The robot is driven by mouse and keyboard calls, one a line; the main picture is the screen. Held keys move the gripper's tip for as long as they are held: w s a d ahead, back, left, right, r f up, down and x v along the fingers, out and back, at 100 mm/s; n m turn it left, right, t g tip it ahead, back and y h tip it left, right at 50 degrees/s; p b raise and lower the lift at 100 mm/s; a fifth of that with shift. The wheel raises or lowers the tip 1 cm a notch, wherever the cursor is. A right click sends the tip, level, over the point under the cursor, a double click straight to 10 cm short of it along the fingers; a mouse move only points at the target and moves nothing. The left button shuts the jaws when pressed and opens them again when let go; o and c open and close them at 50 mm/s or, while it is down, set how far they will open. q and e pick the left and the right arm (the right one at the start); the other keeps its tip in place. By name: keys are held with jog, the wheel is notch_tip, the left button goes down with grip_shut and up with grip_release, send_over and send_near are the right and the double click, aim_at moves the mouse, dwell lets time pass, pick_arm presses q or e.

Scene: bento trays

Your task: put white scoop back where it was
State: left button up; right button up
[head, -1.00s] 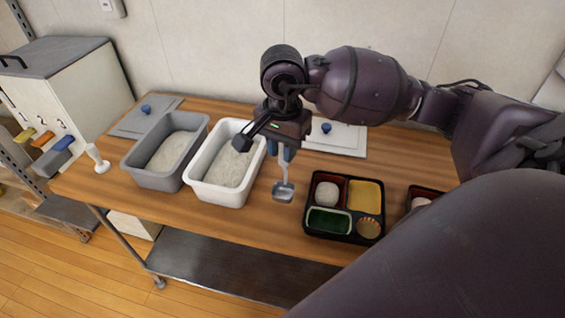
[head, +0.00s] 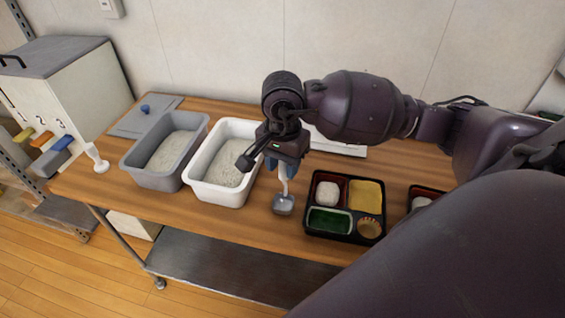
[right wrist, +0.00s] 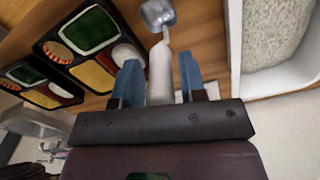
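The white scoop (head: 283,204), with a pale handle and greyish bowl, stands near upright at the table's front, bowl down, between the white rice bin and the bento tray. My right gripper (head: 284,169) is above the bowl with its fingers around the handle. In the right wrist view the handle (right wrist: 160,75) lies between the two blue fingers (right wrist: 161,82), with a narrow gap showing on each side. The bowl seems to be at the tabletop, though contact is not clear. My left gripper is not in view.
The white bin (head: 216,196) and grey bin (head: 151,181) hold rice. A filled bento tray (head: 311,234) is to the right, with another partly hidden. A small white upright object (head: 97,158) stands at the left edge. A grey lid (head: 133,122) and white lid (head: 350,149) lie behind.

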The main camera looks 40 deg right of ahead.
jog(key=shift+o, duration=0.8)
jog(key=shift+r, duration=0.5)
notch_tip(320, 180, up, 10)
jog(key=shift+f, duration=0.1)
jog(key=shift+r, duration=0.8)
